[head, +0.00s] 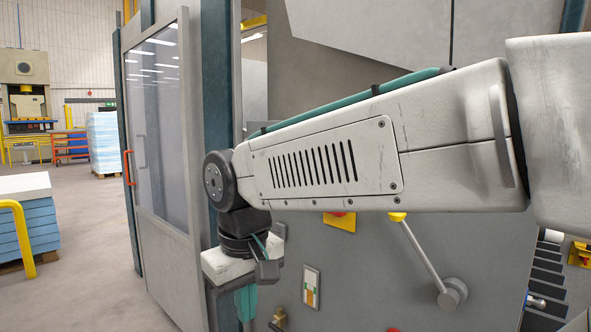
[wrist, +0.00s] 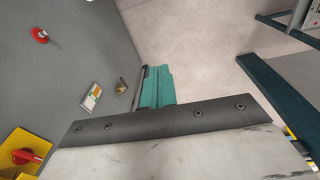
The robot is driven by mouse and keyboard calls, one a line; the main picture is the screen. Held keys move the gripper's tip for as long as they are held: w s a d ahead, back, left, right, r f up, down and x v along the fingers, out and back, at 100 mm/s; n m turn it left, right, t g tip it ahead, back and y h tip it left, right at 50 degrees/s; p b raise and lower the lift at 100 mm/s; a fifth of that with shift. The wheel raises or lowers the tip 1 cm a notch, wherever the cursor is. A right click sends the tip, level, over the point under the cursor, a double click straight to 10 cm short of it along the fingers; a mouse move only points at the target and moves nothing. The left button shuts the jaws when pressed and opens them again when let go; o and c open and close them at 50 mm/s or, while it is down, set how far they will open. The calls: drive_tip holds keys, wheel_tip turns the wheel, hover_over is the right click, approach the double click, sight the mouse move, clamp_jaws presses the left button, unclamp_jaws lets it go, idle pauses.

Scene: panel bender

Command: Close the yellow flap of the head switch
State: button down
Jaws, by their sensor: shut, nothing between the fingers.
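A yellow plate with a red knob, which may be the head switch with its flap, is on the grey machine front. In the head view my arm hides its upper part, and the yellow plate (head: 341,223) shows just below the arm. In the wrist view the yellow plate (wrist: 13,141) is at the lower left edge, with the red knob (wrist: 25,157) on it. I cannot tell the flap's position. My gripper (head: 244,303) points down in front of the machine, left of the plate; its teal fingers (wrist: 157,92) look shut and empty, touching nothing visible.
A small indicator panel (head: 311,287) and a brass fitting (head: 279,318) are on the machine front near my gripper. A lever with a yellow knob (head: 397,216) sticks out at the right.

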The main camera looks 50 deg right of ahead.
drive_tip(key=w+d+r+m+h, duration=0.2)
drive_tip(key=w+d+r+m, duration=0.25)
drive_tip(key=d+r, duration=0.45)
drive_tip(key=w+d+r+m+h, duration=0.1)
drive_tip(key=w+d+r+m, duration=0.3)
drive_tip(key=w+d+r, duration=0.35)
drive_tip(key=s+d+r+m+g+h, duration=0.1)
drive_tip(key=d+r+m, duration=0.3)
drive_tip(key=r, duration=0.2)
drive_tip(key=s+d+r+m+g+h, duration=0.1)
drive_tip(key=s+d+r+m, duration=0.1)
drive_tip(key=d+r+m, duration=0.3)
drive_tip(key=x, duration=0.7)
drive_tip(key=shift+w+a+f, duration=0.1)
drive_tip(key=shift+w+a, duration=0.15)
drive_tip(key=f, duration=0.3)
drive_tip(key=shift+a+f, duration=0.25)
drive_tip(key=shift+w+a+f, duration=0.1)
drive_tip(key=shift+f, duration=0.4)
drive_tip(key=shift+f, duration=0.1)
